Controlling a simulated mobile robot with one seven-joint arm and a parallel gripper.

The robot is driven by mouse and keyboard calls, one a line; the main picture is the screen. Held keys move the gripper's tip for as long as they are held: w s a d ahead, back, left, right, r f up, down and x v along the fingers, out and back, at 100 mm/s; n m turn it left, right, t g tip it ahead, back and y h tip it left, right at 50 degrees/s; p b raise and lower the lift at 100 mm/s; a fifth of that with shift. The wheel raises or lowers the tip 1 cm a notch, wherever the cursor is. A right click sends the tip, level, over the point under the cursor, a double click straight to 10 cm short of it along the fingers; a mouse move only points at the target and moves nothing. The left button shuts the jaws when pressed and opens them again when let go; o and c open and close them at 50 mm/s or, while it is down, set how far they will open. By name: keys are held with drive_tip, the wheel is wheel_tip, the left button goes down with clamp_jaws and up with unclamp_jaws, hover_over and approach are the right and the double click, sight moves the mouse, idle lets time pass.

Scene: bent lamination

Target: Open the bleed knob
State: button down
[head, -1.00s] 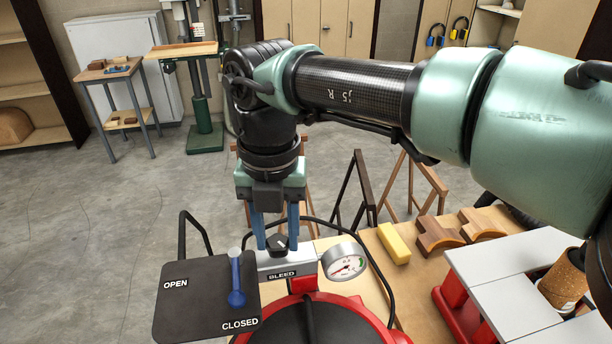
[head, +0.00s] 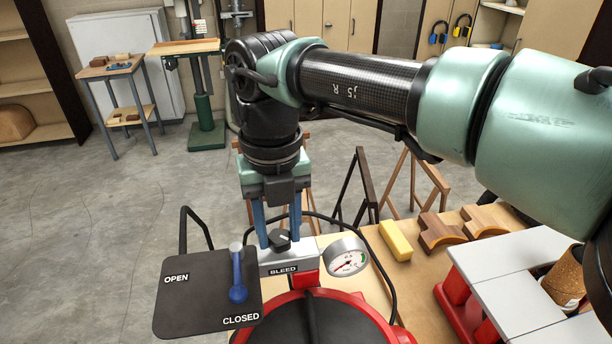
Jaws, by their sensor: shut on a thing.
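The fingers and knob partly overlap in this view, so the exact contact is hard to see. A pale mark shows on the knob's top. A round pressure gauge (head: 346,257) with a red needle is just right of the knob.
A dark plate (head: 185,310) marked OPEN and CLOSED carries a blue lever (head: 238,291) near CLOSED, left of the knob. A red-rimmed black vessel (head: 310,325) is below. A yellow block (head: 395,241) and brown wooden forms (head: 440,231) lie on the bench right.

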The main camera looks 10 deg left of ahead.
sight(279, 236)
drive_tip(key=n, duration=0.6)
drive_tip(key=shift+n, duration=0.3)
drive_tip(key=n, duration=1.2)
drive_tip(key=shift+n, duration=0.4)
drive_tip(key=n, duration=0.6)
drive_tip(key=shift+n, duration=0.4)
drive_tip(key=shift+c, duration=2.2)
unclamp_jaws()
wheel_tip(279, 236, up, 13)
drive_tip(key=b, duration=0.2)
